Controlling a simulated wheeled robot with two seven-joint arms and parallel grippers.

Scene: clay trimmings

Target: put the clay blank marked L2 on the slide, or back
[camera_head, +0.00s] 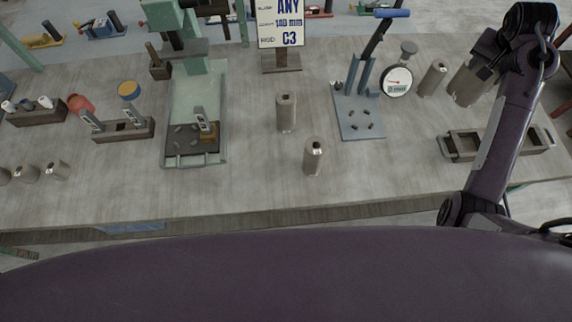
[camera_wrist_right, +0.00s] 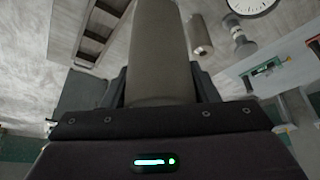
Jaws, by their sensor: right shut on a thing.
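My right gripper (camera_head: 484,70) is at the upper right of the head view, shut on a grey-brown cylindrical clay blank (camera_head: 466,87). The blank fills the top middle of the right wrist view (camera_wrist_right: 160,50), between the fingers; no mark on it is readable. Other blanks stand upright on the table: one in the middle (camera_head: 286,113), one nearer me (camera_head: 313,158) and one beside the held blank (camera_head: 432,80). The likely slide is the pale green bed (camera_head: 196,92) of the green machine, with a dark plate at its near end. My left gripper is not in view.
A dial gauge (camera_head: 397,81) stands left of the held blank, by a blue-grey stand (camera_head: 361,125). A slotted tray (camera_head: 448,149) lies under my right arm. A sign (camera_head: 281,22) reads ANY and C3. Several short cylinders (camera_head: 57,170) lie at the left. The table's front middle is clear.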

